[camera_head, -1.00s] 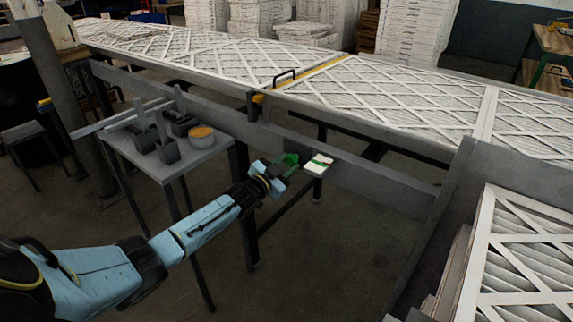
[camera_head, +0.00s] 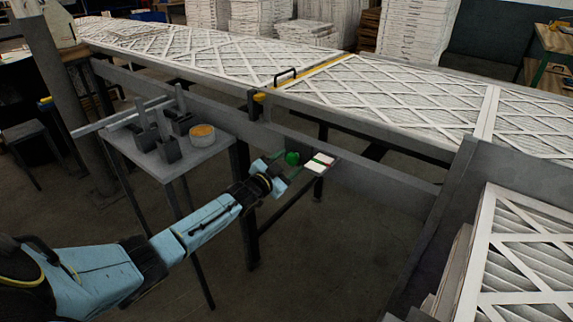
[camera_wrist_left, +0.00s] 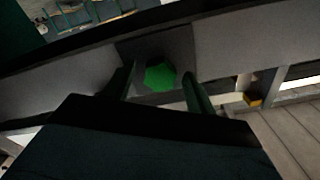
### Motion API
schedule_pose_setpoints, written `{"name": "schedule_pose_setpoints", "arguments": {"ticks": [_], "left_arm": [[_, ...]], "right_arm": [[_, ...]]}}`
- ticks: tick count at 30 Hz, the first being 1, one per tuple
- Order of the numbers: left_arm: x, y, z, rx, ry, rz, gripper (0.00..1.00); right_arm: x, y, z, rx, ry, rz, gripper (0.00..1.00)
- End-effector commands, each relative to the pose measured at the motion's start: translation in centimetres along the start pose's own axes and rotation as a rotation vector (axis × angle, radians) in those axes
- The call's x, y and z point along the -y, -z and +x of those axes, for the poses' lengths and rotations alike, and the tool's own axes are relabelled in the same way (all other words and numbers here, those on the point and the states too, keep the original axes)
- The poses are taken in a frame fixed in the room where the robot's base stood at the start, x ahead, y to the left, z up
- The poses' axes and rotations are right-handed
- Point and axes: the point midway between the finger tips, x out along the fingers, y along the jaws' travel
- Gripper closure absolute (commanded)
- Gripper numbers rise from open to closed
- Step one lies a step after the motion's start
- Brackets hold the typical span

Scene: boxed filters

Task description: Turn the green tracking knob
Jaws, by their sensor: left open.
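The green knob (camera_head: 292,157) sits on a dark panel on the side of the conveyor frame, left of a small white box. In the left wrist view the green knob (camera_wrist_left: 160,77) shows as a faceted green disc, ahead of the fingertips and between them. My left gripper (camera_head: 283,170) is open, with its fingers pointing at the knob. In the left wrist view the left gripper (camera_wrist_left: 160,88) has one finger on each side of the knob, with nothing held. Whether the fingers touch it I cannot tell. My right gripper is not in view.
A small white box (camera_head: 319,162) with a red mark is right of the knob. The conveyor (camera_head: 345,112) carries filters behind. Stacked filters (camera_head: 520,250) stand at right.

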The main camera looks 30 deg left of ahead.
Motion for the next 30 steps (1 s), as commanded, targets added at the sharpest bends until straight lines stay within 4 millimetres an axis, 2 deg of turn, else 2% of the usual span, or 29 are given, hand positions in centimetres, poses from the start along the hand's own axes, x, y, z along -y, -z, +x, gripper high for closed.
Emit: {"name": "schedule_pose_setpoints", "arguments": {"ticks": [4, 8, 14, 21, 25, 30], "left_arm": [[0.0, 0.0, -0.5, 0.001, -0.001, 0.000, 0.44], [0.0, 0.0, -1.9, 0.003, -0.002, -0.001, 0.44], [0.0, 0.1, -5.5, 0.003, -0.002, 0.000, 0.44], [0.0, 0.0, -9.9, 0.002, -0.001, -0.001, 0.44], [0.0, 0.1, -11.7, 0.001, -0.001, 0.000, 0.44], [0.0, 0.0, -13.1, 0.000, 0.000, 0.000, 0.44]], "right_arm": [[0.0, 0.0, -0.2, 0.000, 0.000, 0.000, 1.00], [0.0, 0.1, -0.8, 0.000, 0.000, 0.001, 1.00], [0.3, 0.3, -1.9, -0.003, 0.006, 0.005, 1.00], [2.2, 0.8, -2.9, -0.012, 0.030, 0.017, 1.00], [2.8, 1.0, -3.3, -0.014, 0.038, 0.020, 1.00], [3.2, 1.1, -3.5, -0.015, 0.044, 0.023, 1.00]]}}
